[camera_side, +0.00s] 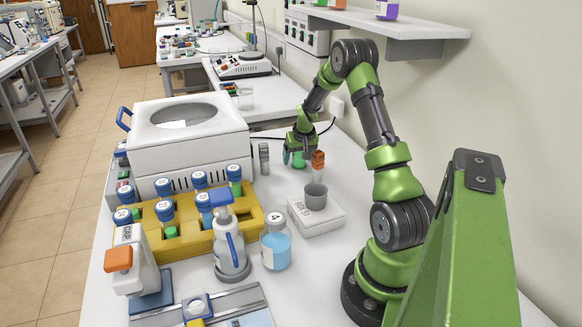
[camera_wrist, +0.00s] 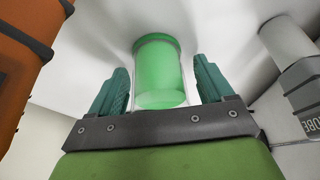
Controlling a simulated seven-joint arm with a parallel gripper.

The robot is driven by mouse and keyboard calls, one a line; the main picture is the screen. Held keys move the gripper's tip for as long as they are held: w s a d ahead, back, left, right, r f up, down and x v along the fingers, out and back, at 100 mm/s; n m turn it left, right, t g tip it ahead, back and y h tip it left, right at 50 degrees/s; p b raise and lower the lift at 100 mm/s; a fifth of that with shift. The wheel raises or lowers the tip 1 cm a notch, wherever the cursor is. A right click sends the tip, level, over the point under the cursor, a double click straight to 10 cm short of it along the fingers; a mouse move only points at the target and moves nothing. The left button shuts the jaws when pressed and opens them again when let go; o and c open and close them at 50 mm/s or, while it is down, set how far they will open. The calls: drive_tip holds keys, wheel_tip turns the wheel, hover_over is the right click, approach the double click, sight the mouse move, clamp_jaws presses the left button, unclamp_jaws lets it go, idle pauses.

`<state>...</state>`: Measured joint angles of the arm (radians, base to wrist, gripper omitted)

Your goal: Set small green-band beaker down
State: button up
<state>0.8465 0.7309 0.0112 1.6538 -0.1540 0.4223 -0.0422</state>
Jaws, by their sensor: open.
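The small green-band beaker (camera_wrist: 160,72) stands between the two spread fingers of my gripper (camera_wrist: 160,90) in the wrist view, with a gap visible on each side. It is a clear vessel with green inside and a darker green rim band. In the side view the beaker (camera_side: 298,160) is a small green patch beside my gripper (camera_side: 293,152), on the white bench behind the scale. My gripper is open and low at the bench there. The beaker's base contact is too small to make out.
An orange-capped bottle (camera_side: 318,161) stands close to the right of the beaker. A grey tube (camera_side: 264,158) stands to its left, near the white centrifuge (camera_side: 190,135).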

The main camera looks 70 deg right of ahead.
drive_tip(key=v, duration=1.2)
drive_tip(key=w+a+r+n+t+y, duration=0.1)
drive_tip(key=a+r, duration=0.4)
drive_tip(key=a, duration=0.3)
drive_tip(key=w+a+r+n+t, duration=0.1)
drive_tip(key=a+r, duration=0.3)
drive_tip(key=a, duration=0.5)
drive_tip(key=s+a+r+n+t+y, duration=0.1)
drive_tip(key=s+a, duration=0.4)
drive_tip(key=a, duration=0.6)
drive_tip(key=s+a+r+n+t+y, duration=0.1)
drive_tip(key=s+a, duration=0.5)
drive_tip(key=a, duration=0.6)
drive_tip(key=shift+s+r+n+y, duration=0.2)
drive_tip(key=shift+r+n+y, duration=0.65)
drive_tip(key=shift+y, duration=0.35)
